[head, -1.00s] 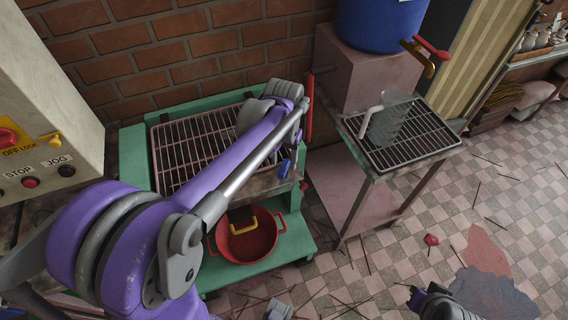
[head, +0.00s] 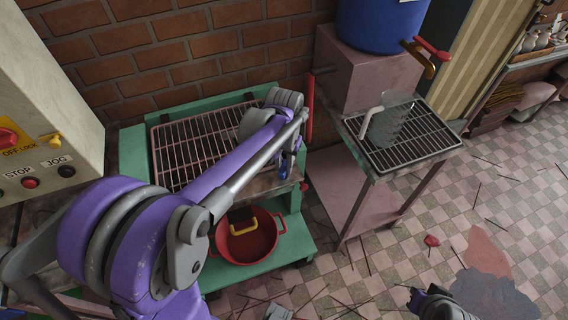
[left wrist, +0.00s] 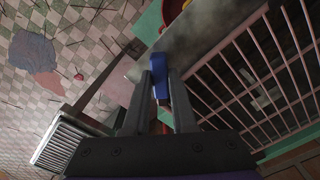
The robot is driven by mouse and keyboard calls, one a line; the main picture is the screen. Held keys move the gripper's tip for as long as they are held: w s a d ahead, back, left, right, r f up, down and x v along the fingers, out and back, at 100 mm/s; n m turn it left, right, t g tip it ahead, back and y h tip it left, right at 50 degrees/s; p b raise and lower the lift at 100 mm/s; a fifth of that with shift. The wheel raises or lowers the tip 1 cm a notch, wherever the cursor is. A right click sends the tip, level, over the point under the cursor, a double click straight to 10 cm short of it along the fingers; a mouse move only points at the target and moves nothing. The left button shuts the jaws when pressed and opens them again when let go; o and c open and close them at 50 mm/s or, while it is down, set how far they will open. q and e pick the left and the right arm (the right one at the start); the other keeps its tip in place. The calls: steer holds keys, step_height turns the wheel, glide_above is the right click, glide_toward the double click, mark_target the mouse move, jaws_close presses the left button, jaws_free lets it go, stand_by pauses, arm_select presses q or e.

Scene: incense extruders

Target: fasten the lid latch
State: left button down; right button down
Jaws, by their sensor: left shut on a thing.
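A small blue latch tab (left wrist: 161,90) sits between the fingers of my left gripper (left wrist: 160,74) in the left wrist view, beside the edge of a slatted grate (left wrist: 262,85). The gripper is shut on it. In the head view the tab (head: 283,172) shows at the front right corner of the green stand (head: 134,155), just below my left forearm, which hides much of the gripper and the area around the latch. A lid cannot be made out clearly. My right gripper (head: 415,297) shows partly at the bottom edge, far from the stand; its fingers are too small and dark to read.
A red pot (head: 262,247) stands on the stand's lower shelf. To the right, a metal table with a rack (head: 440,140) carries a clear jug (head: 388,125). A control box (head: 50,110) is at the left. Thin sticks litter the checkered floor.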

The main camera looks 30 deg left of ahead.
mark_target(284, 167)
arm_select(q)
steer(key=shift+n, duration=0.4)
steer(key=n, duration=0.3)
steer(key=shift+n+b, duration=0.3)
steer(key=shift+n, duration=1.9)
steer(key=c, duration=0.7)
jaws_free()
step_height(284, 167, up, 11)
steer(key=shift+f, duration=0.1)
